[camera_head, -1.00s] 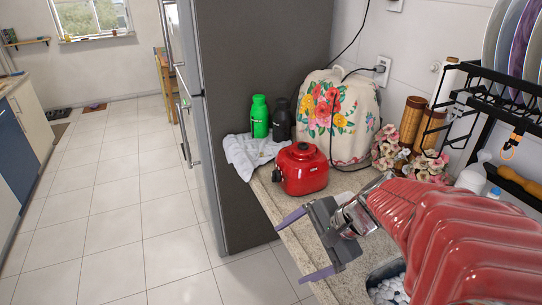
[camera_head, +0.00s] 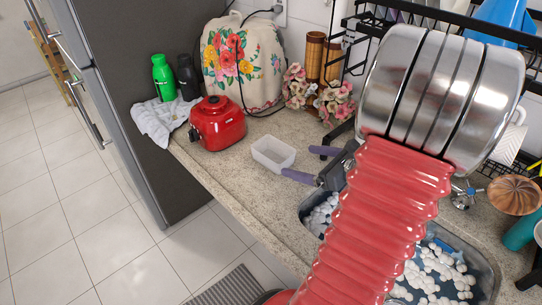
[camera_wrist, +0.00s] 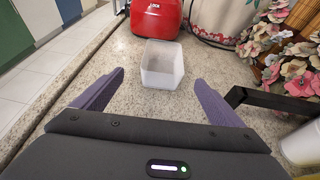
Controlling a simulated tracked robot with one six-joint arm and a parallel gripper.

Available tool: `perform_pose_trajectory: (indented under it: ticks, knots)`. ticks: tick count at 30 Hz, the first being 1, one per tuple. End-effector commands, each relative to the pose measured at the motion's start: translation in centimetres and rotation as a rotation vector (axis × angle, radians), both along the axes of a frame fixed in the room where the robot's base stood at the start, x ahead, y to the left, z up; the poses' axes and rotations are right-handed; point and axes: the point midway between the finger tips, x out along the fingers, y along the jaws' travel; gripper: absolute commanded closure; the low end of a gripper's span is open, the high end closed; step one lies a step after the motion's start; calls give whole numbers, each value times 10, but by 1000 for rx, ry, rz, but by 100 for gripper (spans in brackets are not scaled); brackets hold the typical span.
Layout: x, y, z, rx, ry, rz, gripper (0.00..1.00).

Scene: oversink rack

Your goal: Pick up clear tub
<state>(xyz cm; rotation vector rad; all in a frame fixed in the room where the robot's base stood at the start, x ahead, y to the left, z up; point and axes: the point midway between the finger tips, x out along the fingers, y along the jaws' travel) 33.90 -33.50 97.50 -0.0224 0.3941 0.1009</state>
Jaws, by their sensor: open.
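The clear tub (camera_head: 273,154) is a small, translucent, open-topped box on the speckled counter, just right of the red appliance in the head view. In the wrist view the clear tub (camera_wrist: 162,65) stands upright ahead of my gripper, centred slightly beyond the fingertips. My gripper (camera_head: 312,163) is open, with its two purple fingers pointing at the tub. In the wrist view my gripper (camera_wrist: 158,78) has its fingers spread wide, with bare counter between them. The tub looks empty.
A red appliance (camera_head: 217,122) stands close behind the tub, with a floral cover (camera_head: 243,62) beyond it. Pink flowers (camera_head: 335,102) and a black rack (camera_head: 352,48) are to the right. The sink (camera_head: 480,272) lies below my arm. Counter left of the tub is clear.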

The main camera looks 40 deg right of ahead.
Motion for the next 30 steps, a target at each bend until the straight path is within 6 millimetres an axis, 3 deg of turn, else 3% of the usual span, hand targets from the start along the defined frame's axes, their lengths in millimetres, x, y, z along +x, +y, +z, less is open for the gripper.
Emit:
perform_pose_trajectory:
  ticks: [14,30]
  knots:
    - [6,-1,-3,4,-2,-5,8]
    - [66,6,-28,4,-2,-2,8]
